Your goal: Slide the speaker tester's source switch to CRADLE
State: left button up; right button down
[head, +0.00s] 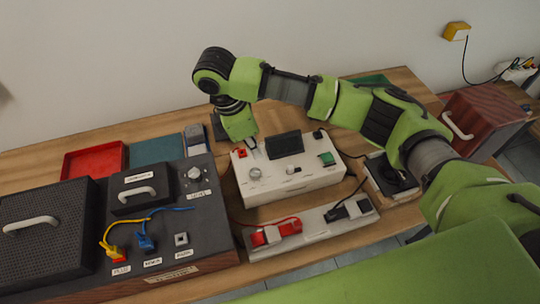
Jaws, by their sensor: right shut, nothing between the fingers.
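A white box (318,178), which looks like the speaker tester, stands mid-table. Its top has a dark display (284,144), a round knob (255,174), a small dark slide switch (293,170), a green button (327,159) and a red part (240,153). The switch's labels are too small to read. My right gripper (252,146) points down at the back left of the box, left of the display, and is shut with nothing in it. I cannot tell if its tips touch the box. My left gripper is out of view.
A dark console (205,222) with yellow and blue cables stands at left, beside a black speaker (48,240). A white power strip (315,232) lies in front of the box. A black cradle-like unit (391,177) is at right. A red tray (94,160) lies behind.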

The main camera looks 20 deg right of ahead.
aim_at(290, 169)
jog(key=x, duration=0.2)
jog(key=p+x, duration=0.1)
jog(key=x, duration=0.3)
jog(key=shift+s+d+f+p, duration=0.2)
jog(key=shift+s+d+p, duration=0.1)
jog(key=shift+s, duration=0.1)
jog(key=x, duration=0.3)
jog(key=shift+f+p, duration=0.15)
jog(key=shift+p, duration=0.15)
jog(key=d+p, duration=0.1)
jog(key=d, duration=0.1)
jog(key=shift+w+d, duration=0.15)
jog(key=shift+d, duration=0.2)
jog(key=shift+d+p, duration=0.35)
jog(key=shift+d, duration=0.25)
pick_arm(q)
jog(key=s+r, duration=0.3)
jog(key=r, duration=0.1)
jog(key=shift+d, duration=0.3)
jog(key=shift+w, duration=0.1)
pick_arm(e)
jog(key=shift+d, duration=0.1)
